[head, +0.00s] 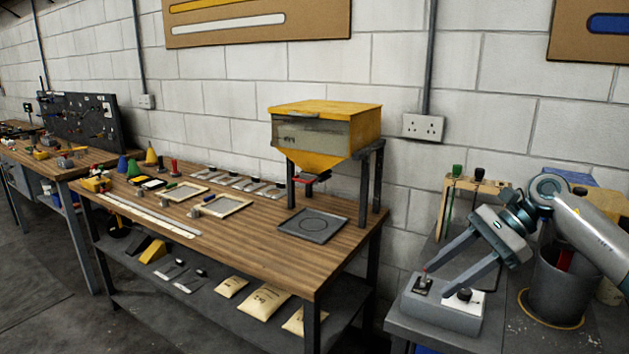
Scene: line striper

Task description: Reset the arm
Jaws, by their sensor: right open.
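My right gripper (431,281) comes in from the right on my right arm (590,230). Its two fingers are spread apart with nothing between them. The fingertips are over or just in front of a small grey control box (440,314), which has a black switch plate at its left and a black knob (464,295) on a white plate at its right. I cannot tell whether a finger touches the box. My left gripper is not in view.
The box stands on a dark bench (400,323) with a dark bucket (558,285) and a wooden rack (474,185). Left of it, across a gap, a wooden workbench (255,245) holds a yellow-topped hopper (325,125), a dark square plate (312,226), frames and cones.

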